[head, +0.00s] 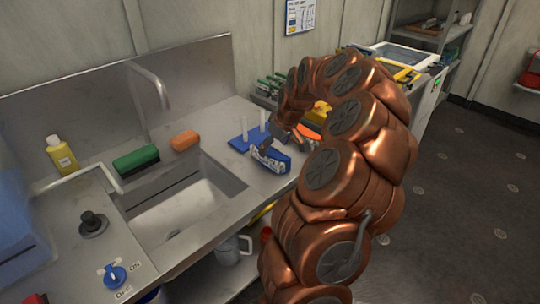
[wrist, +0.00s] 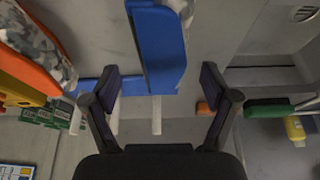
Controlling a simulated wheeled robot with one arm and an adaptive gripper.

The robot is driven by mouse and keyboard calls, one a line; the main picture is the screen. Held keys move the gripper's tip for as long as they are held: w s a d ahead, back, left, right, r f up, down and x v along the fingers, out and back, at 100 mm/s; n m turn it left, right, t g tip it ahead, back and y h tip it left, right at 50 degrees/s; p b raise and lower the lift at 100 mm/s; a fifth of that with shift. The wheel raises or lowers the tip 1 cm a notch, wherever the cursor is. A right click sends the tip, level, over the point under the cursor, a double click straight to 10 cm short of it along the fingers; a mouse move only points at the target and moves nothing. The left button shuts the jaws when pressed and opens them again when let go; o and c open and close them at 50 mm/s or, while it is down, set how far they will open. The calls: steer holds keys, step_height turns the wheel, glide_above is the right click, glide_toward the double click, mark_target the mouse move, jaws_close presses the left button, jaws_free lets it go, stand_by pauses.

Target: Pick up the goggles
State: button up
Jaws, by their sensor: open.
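What look like the goggles, a blue piece with a pale patterned side (head: 270,158), lie on the steel counter right of the sink, in front of a blue stand with white posts (head: 240,143). In the wrist view the goggles (wrist: 162,50) show as a long blue shape with a pale part at the top. My gripper (head: 273,143) is just above them in the head view and hides part of them. In the wrist view my gripper (wrist: 161,85) is open, and the lower end of the blue shape shows between its fingertips. I cannot tell whether they touch.
An orange sponge (head: 185,141), a green brush (head: 136,160) and a yellow bottle (head: 61,153) stand around the sink (head: 185,209). The blue stand's base (wrist: 92,84) is close by my gripper. A camouflage and orange item (wrist: 35,45) lies at the left of the wrist view.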

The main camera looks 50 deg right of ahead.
mark_target(270, 150)
steer(key=shift+p+x, duration=0.5)
steer(key=shift+x, duration=1.2)
steer(key=shift+w+a, duration=0.1)
steer(key=shift+a, duration=0.05)
steer(key=shift+c, duration=0.4)
steer(key=c, duration=1.2)
